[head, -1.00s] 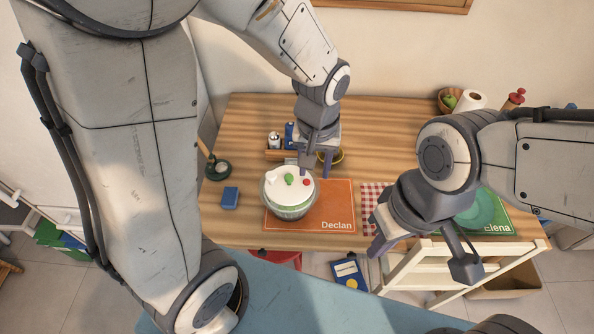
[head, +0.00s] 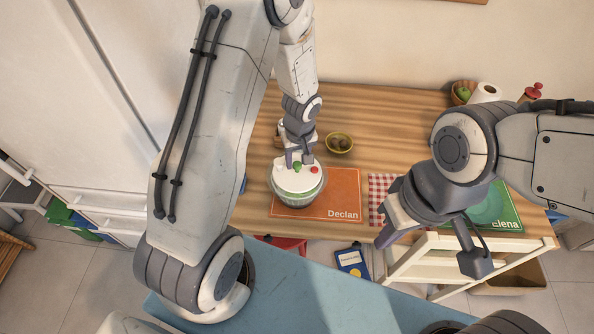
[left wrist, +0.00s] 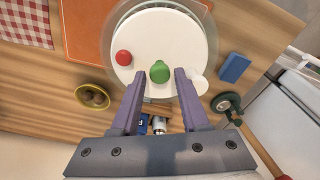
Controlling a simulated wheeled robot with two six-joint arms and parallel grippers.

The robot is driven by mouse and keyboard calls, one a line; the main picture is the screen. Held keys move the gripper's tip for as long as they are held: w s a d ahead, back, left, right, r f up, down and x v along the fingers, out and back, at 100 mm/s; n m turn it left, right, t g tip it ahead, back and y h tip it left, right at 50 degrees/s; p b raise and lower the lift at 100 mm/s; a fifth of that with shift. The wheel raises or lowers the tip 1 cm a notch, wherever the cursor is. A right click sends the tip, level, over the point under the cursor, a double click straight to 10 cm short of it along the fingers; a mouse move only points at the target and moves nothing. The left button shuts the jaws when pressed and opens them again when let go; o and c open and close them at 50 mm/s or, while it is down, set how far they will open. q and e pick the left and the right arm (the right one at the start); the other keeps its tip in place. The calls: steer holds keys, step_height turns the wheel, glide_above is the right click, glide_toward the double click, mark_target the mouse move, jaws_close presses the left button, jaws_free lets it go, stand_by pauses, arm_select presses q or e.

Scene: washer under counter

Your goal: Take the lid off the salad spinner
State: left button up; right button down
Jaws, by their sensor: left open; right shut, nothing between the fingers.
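The salad spinner is a clear bowl (head: 297,201) with a white lid (head: 288,186), standing at the left end of the orange placemat. The lid has a green knob (left wrist: 160,71) in the middle and a red button (left wrist: 123,57) to one side. My left gripper (head: 299,161) is open just above the lid. In the left wrist view the fingers of my left gripper (left wrist: 158,75) lie on either side of the green knob, with gaps showing. I cannot tell their exact height over the lid. My right gripper (head: 382,240) is shut and empty, in front of the table edge.
The orange placemat (head: 335,191) reads "Declan". A yellow bowl (head: 340,143) stands behind it. A blue block (left wrist: 235,68) and a dark round object with a handle (left wrist: 227,104) lie beside the spinner. A red checked cloth (head: 380,188) and a green mat (head: 508,214) are to the right.

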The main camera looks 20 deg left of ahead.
arm_select(q)
step_height(320, 180, down, 2)
steer(key=shift+w+f, duration=0.1)
steer(key=shift+w, duration=0.05)
jaws_close()
